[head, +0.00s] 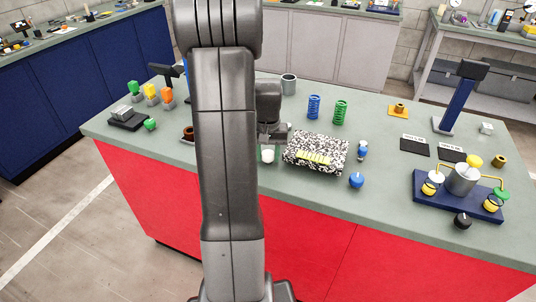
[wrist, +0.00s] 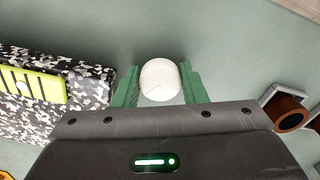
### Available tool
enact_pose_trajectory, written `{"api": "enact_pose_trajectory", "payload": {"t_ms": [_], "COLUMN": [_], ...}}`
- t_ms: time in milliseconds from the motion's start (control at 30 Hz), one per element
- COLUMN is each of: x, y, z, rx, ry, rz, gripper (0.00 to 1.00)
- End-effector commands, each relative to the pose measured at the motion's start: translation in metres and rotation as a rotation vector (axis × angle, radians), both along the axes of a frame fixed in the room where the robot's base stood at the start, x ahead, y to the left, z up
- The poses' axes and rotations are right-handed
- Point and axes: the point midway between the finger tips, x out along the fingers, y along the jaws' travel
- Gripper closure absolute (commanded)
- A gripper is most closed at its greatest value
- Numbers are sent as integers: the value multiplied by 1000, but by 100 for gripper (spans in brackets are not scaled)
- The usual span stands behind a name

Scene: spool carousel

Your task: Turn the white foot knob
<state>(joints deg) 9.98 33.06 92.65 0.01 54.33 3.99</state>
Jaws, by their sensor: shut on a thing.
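The white foot knob (wrist: 160,79) is a round white cap with a thin line on its top. In the wrist view it sits between the two green fingers of my gripper (wrist: 160,86). The fingers are shut on it from both sides. In the head view the knob (head: 267,156) is a small white disc on the green-grey bench top, just left of the speckled box. My arm hides part of the bench and much of my gripper (head: 268,150) there.
The speckled black-and-white box (head: 328,146) with a yellow-green strip stands close beside the knob. A brown ring piece (wrist: 290,118) lies on the other side. A blue knob (head: 356,180) is farther right. A blue-based fixture (head: 430,205) stands at the right.

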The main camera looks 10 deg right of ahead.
Motion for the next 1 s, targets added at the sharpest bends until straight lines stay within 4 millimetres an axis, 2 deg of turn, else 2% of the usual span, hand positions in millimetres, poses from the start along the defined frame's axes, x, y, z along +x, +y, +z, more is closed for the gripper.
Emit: {"api": "enact_pose_trajectory", "payload": {"t_ms": [500,533,633,1000], "x": [1,1,1,0], "y": [0,0,0,-1], "z": [1,1,1,0], "rx": [-2,-2,-1,-1], "ry": [-3,-3,-3,0], "rz": [-23,-23,-23,-23], "gripper": [85,60,41,41]}}
